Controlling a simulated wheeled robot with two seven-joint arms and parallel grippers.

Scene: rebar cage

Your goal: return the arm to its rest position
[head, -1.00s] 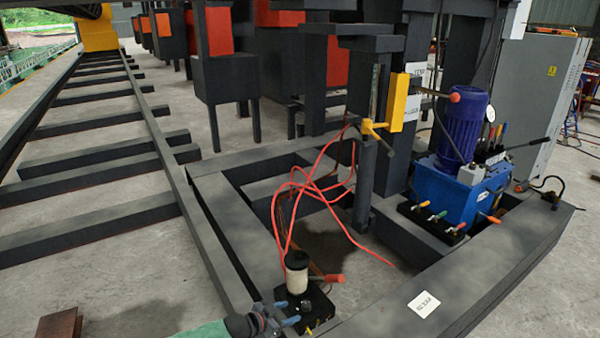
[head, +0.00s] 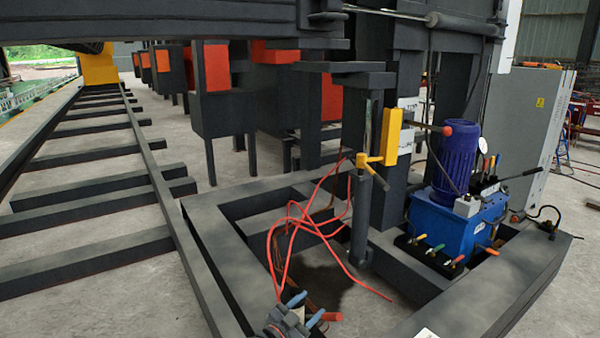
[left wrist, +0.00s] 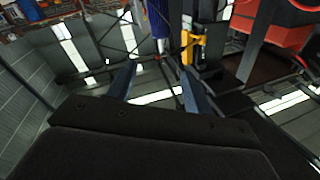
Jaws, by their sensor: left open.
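My left gripper (head: 306,309) is at the bottom edge of the head view, with two blue-grey fingers apart and nothing between them. It is in front of the near end of the dark steel frame. In the left wrist view its fingers (left wrist: 161,85) are also spread and empty, with a yellow part of the machine (left wrist: 193,47) beyond them. A red-orange handle (head: 332,316) shows just right of the fingers in the head view; I cannot tell its distance from them. Most of my left arm is below the picture. My right gripper is not in view.
Loose red hoses (head: 300,225) hang inside the frame (head: 215,265) close beyond the gripper. A blue pump unit (head: 452,225) with a purple motor (head: 458,155) stands at right. Long dark rails (head: 160,190) run away at left, with bare concrete between crossbars.

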